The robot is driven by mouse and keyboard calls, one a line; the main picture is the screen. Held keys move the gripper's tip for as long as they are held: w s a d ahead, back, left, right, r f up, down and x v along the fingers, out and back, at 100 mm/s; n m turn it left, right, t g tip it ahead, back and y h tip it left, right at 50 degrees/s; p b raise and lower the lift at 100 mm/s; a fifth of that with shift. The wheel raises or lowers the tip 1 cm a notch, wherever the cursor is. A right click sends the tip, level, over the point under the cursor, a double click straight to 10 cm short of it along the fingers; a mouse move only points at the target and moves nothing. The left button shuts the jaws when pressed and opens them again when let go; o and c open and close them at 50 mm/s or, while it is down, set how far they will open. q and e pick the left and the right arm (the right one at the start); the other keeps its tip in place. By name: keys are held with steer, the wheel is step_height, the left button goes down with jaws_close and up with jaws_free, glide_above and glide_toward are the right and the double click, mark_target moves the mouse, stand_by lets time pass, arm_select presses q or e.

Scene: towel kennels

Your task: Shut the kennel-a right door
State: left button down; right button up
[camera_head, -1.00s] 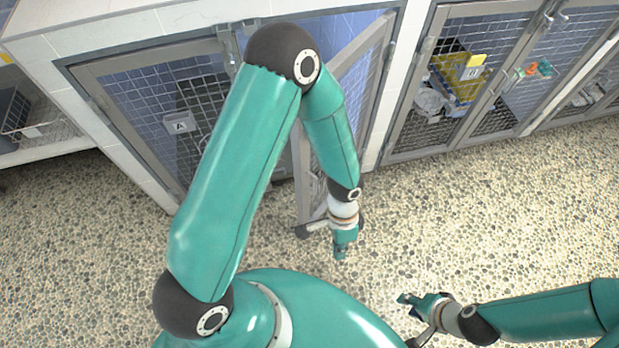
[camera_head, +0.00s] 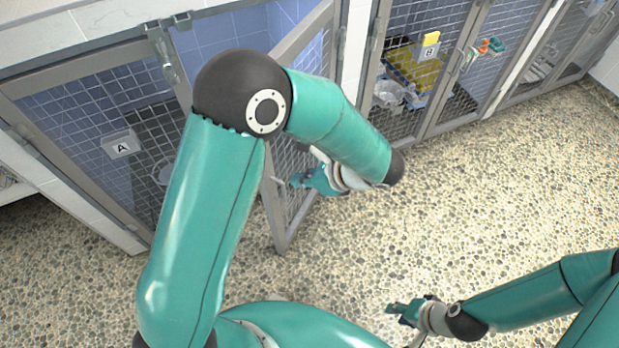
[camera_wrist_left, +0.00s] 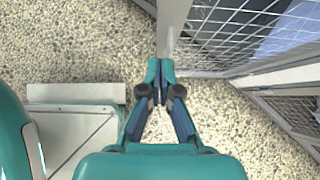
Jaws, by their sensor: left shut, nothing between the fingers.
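The kennel-a right door (camera_head: 270,215) is a grey-framed mesh door that stands open, swung outward from the kennel front. My left arm covers part of it in the head view. My left gripper (camera_head: 294,181) is shut and empty, close to the door's free-edge side. In the left wrist view, its closed fingertips (camera_wrist_left: 160,68) are at the door's grey frame (camera_wrist_left: 174,22); I cannot tell whether they touch. The kennel-a left door (camera_head: 62,112) carries the A sign (camera_head: 121,146) and looks shut. My right gripper (camera_head: 393,309) is over the floor, apart from the doors; its finger opening is unclear.
Kennel B, with a B sign (camera_head: 430,52) and a yellow item inside, is to the right behind shut mesh doors. Small coloured items (camera_head: 490,46) hang on its front. The pebbled floor (camera_head: 480,190) is clear in front.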

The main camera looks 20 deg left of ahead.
mark_target(266, 177)
arm_select(q)
steer(key=a+f, duration=0.1)
steer(key=a, duration=0.1)
steer(key=a+f, duration=0.1)
steer(key=a, duration=0.1)
steer(key=a+f, duration=0.1)
steer(key=a, duration=0.1)
steer(key=shift+w+a+f+b, duration=0.1)
steer(key=shift+f+b, duration=0.05)
steer(key=shift+b, duration=0.15)
steer(key=shift+a, duration=0.5)
